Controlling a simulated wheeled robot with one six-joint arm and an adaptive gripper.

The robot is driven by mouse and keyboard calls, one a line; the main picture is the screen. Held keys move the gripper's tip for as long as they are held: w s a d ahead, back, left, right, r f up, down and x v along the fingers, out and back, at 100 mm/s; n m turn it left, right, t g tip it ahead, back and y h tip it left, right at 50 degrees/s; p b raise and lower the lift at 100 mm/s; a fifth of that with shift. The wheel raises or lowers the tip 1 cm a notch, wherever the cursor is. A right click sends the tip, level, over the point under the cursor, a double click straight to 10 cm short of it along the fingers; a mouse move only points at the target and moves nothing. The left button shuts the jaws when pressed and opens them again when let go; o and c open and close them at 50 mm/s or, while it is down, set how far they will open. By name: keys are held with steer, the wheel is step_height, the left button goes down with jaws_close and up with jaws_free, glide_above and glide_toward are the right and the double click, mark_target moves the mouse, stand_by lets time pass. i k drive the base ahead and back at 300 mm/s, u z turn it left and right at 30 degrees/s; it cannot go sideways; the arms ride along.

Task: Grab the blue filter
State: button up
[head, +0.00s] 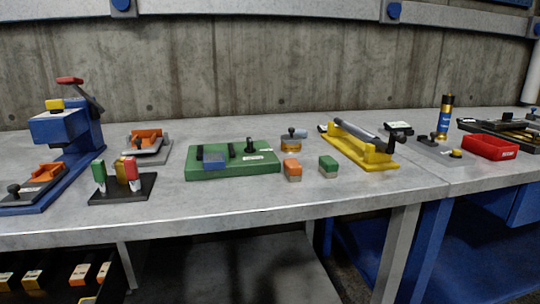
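A flat blue block (214,160) sits at the left part of a green base (262,164) in the middle of the table; it may be the blue filter, but no label on it can be read. A small grey-blue part (300,133) is behind and right of the base, beside an amber piece. My gripper is not in view.
An orange block (292,168) and a green block (328,165) stand right of the base. A yellow fixture (372,160) is further right. A blue press (62,128) and a dark stand (120,190) with coloured pieces are at left. The front table strip is clear.

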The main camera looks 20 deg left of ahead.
mark_target(212, 161)
steer(key=z, duration=1.15)
steer(key=i, duration=0.9)
steer(key=u, duration=2.4)
